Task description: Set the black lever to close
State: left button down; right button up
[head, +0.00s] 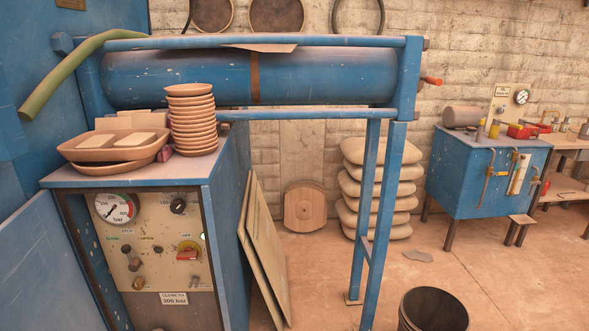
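The control panel (155,226) is on the front of the blue cabinet at the left of the head view. A small black lever (133,264) is on it, below green, white and yellow labels; the labels look like close, stop and open. The lever appears to hang down roughly under the middle label, but it is too small to tell its exact setting. Neither of my grippers is in view.
The panel also holds a pressure gauge (116,208), a black dial (179,206) and a red switch (187,255). Stacked bowls (193,120) stand on the cabinet. Boards (262,250) lean at its right side. A dark bucket (433,312) stands on the floor.

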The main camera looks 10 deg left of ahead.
aim_at(134, 265)
jog(key=u, duration=1.35)
